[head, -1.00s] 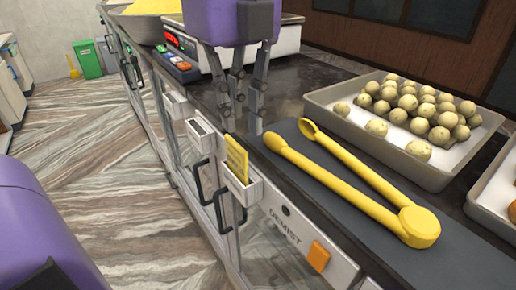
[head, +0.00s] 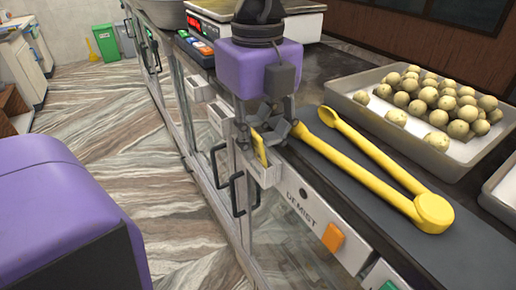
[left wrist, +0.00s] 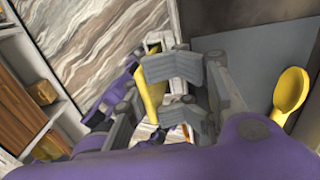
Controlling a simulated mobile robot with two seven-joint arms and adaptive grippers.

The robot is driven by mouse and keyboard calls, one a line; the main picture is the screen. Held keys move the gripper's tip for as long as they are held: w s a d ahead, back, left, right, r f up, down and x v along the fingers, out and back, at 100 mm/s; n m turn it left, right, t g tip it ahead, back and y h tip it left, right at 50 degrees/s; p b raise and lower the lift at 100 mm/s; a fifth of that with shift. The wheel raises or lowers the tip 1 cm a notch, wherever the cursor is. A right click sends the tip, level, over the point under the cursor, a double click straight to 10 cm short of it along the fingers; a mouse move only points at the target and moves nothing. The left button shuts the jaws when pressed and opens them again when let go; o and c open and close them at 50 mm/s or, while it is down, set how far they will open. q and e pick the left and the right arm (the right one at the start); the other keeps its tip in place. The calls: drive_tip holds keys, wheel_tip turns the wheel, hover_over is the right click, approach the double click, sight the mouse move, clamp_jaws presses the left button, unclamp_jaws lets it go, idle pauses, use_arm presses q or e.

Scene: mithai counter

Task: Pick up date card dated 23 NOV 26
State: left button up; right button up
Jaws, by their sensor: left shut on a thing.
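The yellow date card (head: 260,148) stands tilted in a small white holder (head: 268,176) on the counter's front face. Its writing cannot be read. My left gripper (head: 268,136) is over the holder, shut on the card's upper part, and partly hides it. The card's lower end appears to be still inside the holder. The left wrist view also shows the yellow card (left wrist: 153,88) beside the grey finger pads (left wrist: 178,78). My right gripper does not show.
Yellow tongs (head: 372,172) lie on a dark mat close right of the gripper. A tray (head: 443,172) of round sweets stands behind them. Other white holders (head: 220,118) line the counter front. A scale (head: 304,26) is at the back. An orange button (head: 333,238) is nearer.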

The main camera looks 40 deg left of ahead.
use_arm(q)
drive_tip(key=shift+c, duration=0.9)
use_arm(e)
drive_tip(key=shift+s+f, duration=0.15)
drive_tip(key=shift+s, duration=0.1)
use_arm(q)
drive_tip(key=shift+r, duration=0.1)
